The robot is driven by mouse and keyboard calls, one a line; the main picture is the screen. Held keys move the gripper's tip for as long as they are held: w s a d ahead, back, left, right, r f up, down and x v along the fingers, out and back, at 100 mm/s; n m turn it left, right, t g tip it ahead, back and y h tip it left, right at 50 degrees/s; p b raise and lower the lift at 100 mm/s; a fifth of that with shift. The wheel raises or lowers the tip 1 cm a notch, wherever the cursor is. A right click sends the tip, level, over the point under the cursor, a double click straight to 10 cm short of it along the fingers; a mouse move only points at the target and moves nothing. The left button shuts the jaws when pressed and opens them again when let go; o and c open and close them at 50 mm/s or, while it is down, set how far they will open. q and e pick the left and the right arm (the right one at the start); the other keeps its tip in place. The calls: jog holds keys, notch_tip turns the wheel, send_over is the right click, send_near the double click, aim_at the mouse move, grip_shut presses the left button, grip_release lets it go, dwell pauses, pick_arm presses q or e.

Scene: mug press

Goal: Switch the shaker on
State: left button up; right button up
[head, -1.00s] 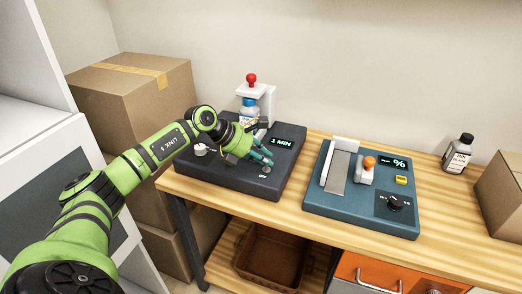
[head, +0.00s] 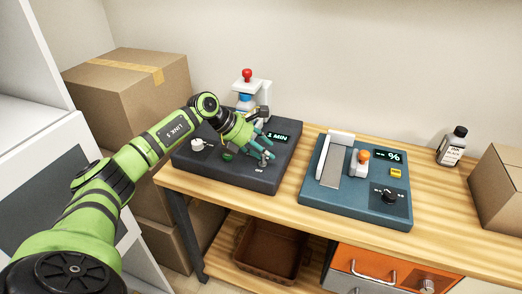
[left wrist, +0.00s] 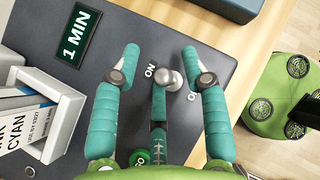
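The shaker (head: 210,172) is a dark slab with a "1 MIN" display, on the left of the bench. Its silver toggle switch (head: 264,160) stands near the front right corner. In the left wrist view the switch knob (left wrist: 170,80) lies between the "ON" label and a partly covered label. Which way it is set I cannot tell. My left gripper (head: 262,145) is just above the slab at the switch. Its teal fingers (left wrist: 160,72) are spread, with the knob between the outer two; contact is unclear. A green button (left wrist: 141,158) shows beside the fingers. My right gripper is out of view.
A bottle sits under a red-topped white clamp (head: 247,90) behind the gripper. A blue device (head: 315,205) with a dial and a "%" display stands to the right.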

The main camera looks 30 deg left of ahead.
pick_arm(q)
jog(key=shift+s+a+f, duration=0.15)
jog(key=shift+s+a, duration=0.1)
jog(key=shift+a, duration=0.05)
jog(key=v, duration=1.1)
jog(key=shift+r, duration=0.4)
jog(key=shift+s+a, duration=0.1)
